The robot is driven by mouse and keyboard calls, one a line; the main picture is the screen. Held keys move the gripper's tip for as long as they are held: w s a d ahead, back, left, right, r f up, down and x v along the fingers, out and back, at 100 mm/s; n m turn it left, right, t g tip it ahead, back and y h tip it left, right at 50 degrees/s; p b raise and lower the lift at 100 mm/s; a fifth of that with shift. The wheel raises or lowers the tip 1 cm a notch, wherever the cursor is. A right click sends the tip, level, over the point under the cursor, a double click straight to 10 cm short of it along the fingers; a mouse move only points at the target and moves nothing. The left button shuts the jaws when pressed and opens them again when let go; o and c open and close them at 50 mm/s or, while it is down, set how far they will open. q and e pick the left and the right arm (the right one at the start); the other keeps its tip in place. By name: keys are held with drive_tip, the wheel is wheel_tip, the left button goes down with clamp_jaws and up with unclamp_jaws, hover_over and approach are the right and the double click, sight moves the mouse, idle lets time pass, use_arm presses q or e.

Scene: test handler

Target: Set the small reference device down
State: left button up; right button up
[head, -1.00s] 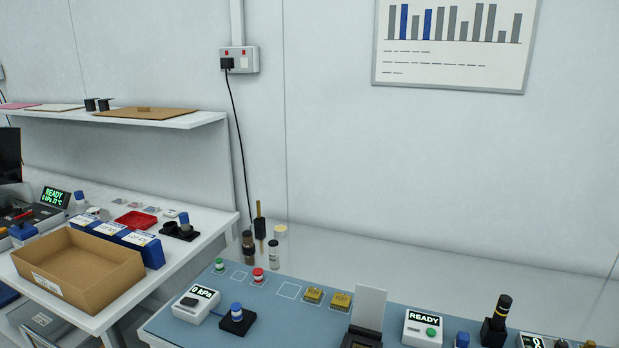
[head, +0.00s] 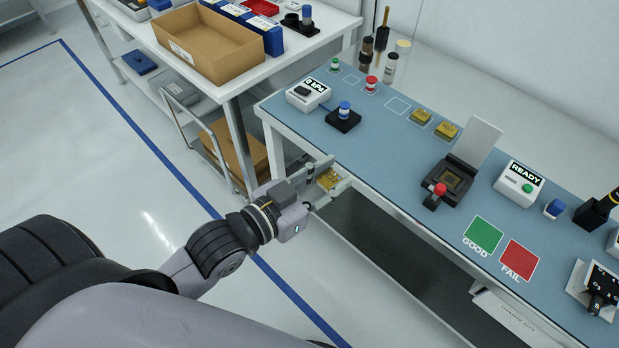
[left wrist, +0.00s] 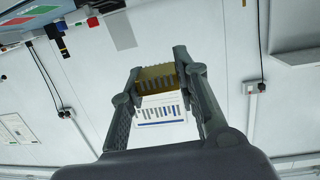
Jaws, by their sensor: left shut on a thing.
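My left gripper (head: 328,180) is shut on a small gold device (head: 329,179), just off the front edge of the blue-topped bench. In the left wrist view the gold device (left wrist: 157,77), with its ribbed edge, sits between the two fingertips (left wrist: 158,80). Two similar gold devices (head: 420,116) (head: 446,131) lie on the blue mat (head: 390,150). An empty white-outlined square (head: 397,105) is to their left. An open black test socket (head: 455,180) with a raised lid stands nearer the front. My right gripper is not in view.
A green GOOD square (head: 483,235) and a red FAIL square (head: 519,260) are bare. A READY box (head: 520,183), a kPa gauge (head: 308,94) and a black stand with a blue knob (head: 343,117) stand on the mat. A cardboard tray (head: 210,43) is on the side table.

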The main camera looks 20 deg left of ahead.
use_arm(q)
drive_tip(key=w+d+r+m+g+h, duration=0.3)
drive_tip(key=w+d+m+g+h, duration=0.2)
drive_tip(key=d, duration=0.5)
drive_tip(key=shift+d+m+g+h, duration=0.2)
drive_tip(key=shift+m+g+h, duration=0.9)
drive_tip(key=shift+m+h, duration=0.25)
